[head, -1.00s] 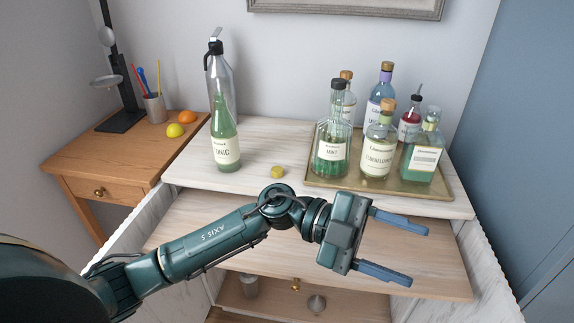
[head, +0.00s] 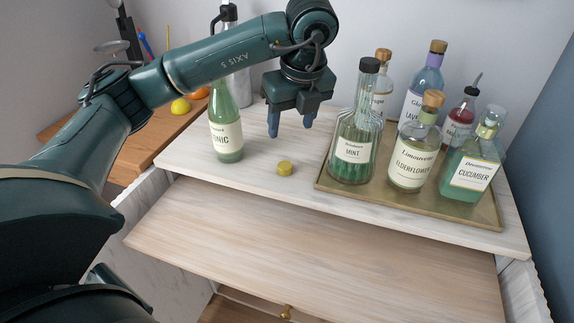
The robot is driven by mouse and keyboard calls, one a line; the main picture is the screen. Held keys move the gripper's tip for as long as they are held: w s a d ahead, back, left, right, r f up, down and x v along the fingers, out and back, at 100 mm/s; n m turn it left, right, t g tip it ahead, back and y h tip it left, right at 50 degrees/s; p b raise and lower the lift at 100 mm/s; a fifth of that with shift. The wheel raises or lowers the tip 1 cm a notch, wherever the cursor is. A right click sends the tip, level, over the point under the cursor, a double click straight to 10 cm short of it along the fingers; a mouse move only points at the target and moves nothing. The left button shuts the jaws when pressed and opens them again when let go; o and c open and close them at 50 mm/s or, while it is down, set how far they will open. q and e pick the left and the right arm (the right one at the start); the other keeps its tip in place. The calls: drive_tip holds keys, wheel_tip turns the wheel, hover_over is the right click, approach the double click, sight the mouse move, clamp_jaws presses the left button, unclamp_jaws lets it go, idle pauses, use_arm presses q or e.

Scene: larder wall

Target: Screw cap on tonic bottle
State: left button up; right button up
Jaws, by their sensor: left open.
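The tonic bottle (head: 226,138), green with a cream label, stands upright at the left of the white marble counter. My left arm hides its neck and mouth. A small yellow cap (head: 285,168) lies on the counter to the right of the bottle, apart from it. My left gripper (head: 291,131) is open and empty, with its two blue fingers pointing down. In the picture its fingertips are above the cap, not touching it. My right gripper is not in view.
A brass tray (head: 334,190) with several labelled bottles, including the mint bottle (head: 354,150), is right of the cap. A siphon (head: 238,88) stands behind the tonic bottle, partly hidden. A yellow fruit (head: 181,106) lies on the side table. A wooden shelf (head: 300,255) juts out below the counter.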

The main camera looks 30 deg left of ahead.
use_arm(q)
hover_over(285, 165)
drive_tip(key=s+d, duration=0.2)
drive_tip(key=x, duration=0.2)
drive_tip(key=d+x, duration=0.1)
drive_tip(key=x, duration=0.4)
drive_tip(key=shift+s+d+f+b, duration=0.2)
drive_tip(key=shift+s+b, duration=0.1)
drive_tip(key=shift+b, duration=0.1)
drive_tip(key=shift+w+f, duration=0.1)
drive_tip(key=shift+f, duration=0.2)
drive_tip(key=shift+p+x, duration=0.35)
drive_tip(key=shift+x, duration=2.25)
drive_tip(key=shift+w, duration=0.15)
drive_tip(key=shift+c, duration=0.2)
drive_tip(key=c, duration=1)
wheel_tip(285, 165, up, 10)
drive_tip(key=shift+r, duration=0.1)
